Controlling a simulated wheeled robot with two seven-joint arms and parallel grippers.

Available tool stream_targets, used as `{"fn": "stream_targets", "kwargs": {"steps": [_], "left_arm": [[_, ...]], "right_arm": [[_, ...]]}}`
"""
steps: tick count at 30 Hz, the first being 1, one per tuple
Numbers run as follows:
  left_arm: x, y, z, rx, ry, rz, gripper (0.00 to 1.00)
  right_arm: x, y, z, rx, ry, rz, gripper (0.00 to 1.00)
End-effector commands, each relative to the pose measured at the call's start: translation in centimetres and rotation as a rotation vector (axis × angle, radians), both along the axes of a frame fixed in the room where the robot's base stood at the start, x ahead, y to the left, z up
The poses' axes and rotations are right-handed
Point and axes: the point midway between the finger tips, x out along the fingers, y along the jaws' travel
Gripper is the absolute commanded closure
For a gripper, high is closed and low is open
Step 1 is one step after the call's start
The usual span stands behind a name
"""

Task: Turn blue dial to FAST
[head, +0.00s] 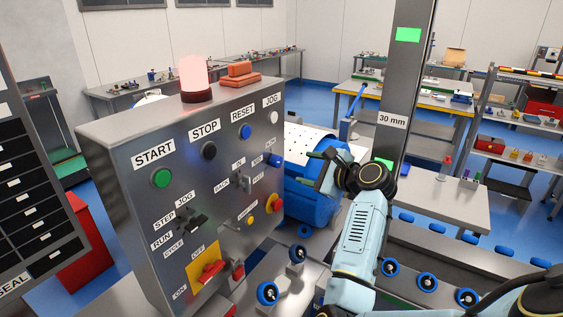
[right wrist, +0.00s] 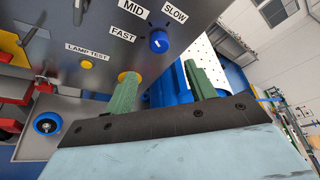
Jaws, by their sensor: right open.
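The blue dial (head: 272,160) sits near the right edge of the grey control panel (head: 140,222). In the right wrist view the dial (right wrist: 160,41) has a small white mark, and the labels FAST (right wrist: 123,34), MID (right wrist: 131,8) and SLOW (right wrist: 175,11) stand around it. Which label the mark points to is hard to tell. My right gripper (head: 324,171) is open and empty, to the right of the panel and apart from the dial. Its green fingers (right wrist: 161,70) point toward the panel, with the dial ahead of the gap between them. My left gripper is out of view.
A red switch (head: 209,273) on a yellow plate is lower on the panel. A blue drum (head: 310,198) stands behind my gripper; a grey post (head: 397,80) rises beyond.

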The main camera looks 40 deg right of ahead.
Motion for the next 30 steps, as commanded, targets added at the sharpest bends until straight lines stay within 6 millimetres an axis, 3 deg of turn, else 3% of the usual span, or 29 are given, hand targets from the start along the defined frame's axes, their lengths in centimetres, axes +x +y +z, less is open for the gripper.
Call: {"fn": "stream_targets", "kwargs": {"steps": [16,22,30], "left_arm": [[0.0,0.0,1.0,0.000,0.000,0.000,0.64],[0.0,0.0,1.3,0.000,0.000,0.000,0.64],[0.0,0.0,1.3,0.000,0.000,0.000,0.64]], "right_arm": [[8.9,1.0,-2.4,-0.004,0.002,0.002,0.45],[10.5,1.2,-2.9,-0.004,0.001,0.001,0.45],[11.1,1.2,-3.2,-0.006,0.002,0.000,0.45]]}}
